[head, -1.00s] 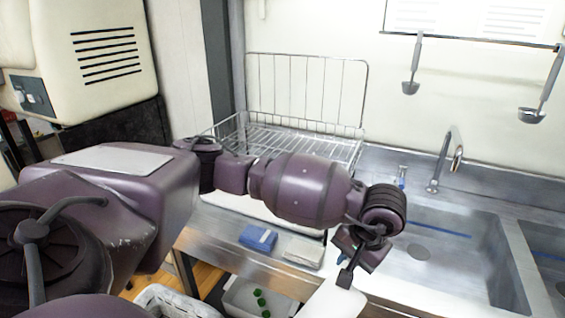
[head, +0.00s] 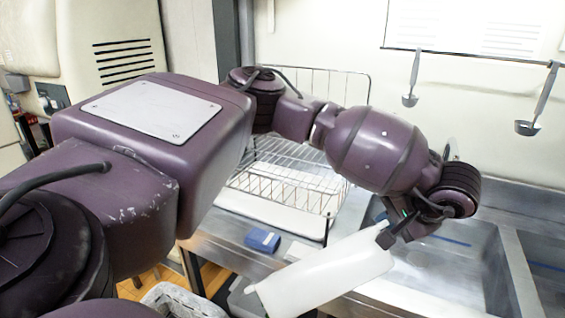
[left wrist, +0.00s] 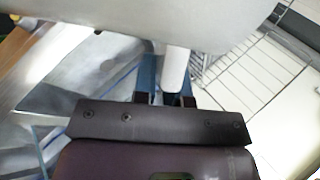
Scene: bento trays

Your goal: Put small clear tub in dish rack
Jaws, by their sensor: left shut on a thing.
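The small clear tub (head: 325,274) looks whitish and is held tilted in front of the counter and sink edge, at the lower middle of the head view. My left gripper (head: 388,237) is shut on the tub's upper right end. In the left wrist view the tub (left wrist: 150,22) fills the top, and the gripper's fingers (left wrist: 168,88) pinch a narrow part of it. The wire dish rack (head: 285,178) stands empty behind my left arm, which hides part of it. The rack also shows at the right of the left wrist view (left wrist: 262,72). My right gripper is out of view.
A blue sponge-like block (head: 263,240) lies on the counter in front of the rack. The sink (head: 452,262) is at the right. Ladles (head: 411,98) hang on the back wall. A basket (head: 180,300) stands low in front.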

